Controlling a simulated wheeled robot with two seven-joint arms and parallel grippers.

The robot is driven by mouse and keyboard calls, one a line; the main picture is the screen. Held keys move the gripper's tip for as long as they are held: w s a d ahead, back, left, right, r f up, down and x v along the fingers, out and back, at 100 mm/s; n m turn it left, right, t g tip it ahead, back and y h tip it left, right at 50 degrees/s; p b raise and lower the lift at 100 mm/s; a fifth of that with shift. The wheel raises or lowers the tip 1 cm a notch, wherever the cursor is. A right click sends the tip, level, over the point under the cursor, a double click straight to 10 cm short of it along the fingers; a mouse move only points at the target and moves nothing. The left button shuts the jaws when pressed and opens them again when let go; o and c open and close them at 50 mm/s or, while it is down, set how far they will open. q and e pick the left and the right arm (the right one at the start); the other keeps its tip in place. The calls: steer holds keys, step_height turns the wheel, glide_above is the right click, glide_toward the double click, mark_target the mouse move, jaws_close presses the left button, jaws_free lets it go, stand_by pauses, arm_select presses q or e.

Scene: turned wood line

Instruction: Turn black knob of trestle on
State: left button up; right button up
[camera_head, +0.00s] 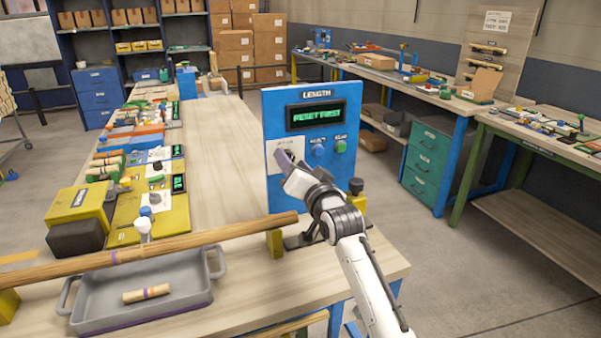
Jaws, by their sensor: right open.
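A small black knob (355,186) sits on top of a yellow block (359,202) at the right end of the trestle, just right of my right wrist. A long wooden rod (190,240) lies across yellow supports; one support (275,243) shows under its right end. My right gripper (286,160) is open, left of the knob and apart from it, in front of the blue panel's lower part. My right arm hides part of the trestle base. My left gripper is out of view.
The blue panel (274,112) labelled LENGTH shows "RESET FIRST" above a blue button (319,150) and a green button (341,146). A grey tray (187,302) holding a short wooden piece (146,293) stands below the rod. Yellow devices and small parts crowd the bench's left.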

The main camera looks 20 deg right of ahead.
steer(key=s, duration=0.9)
steer(key=shift+s+d+b, duration=0.15)
steer(key=shift+s+b, duration=0.1)
steer(key=shift+b, duration=0.15)
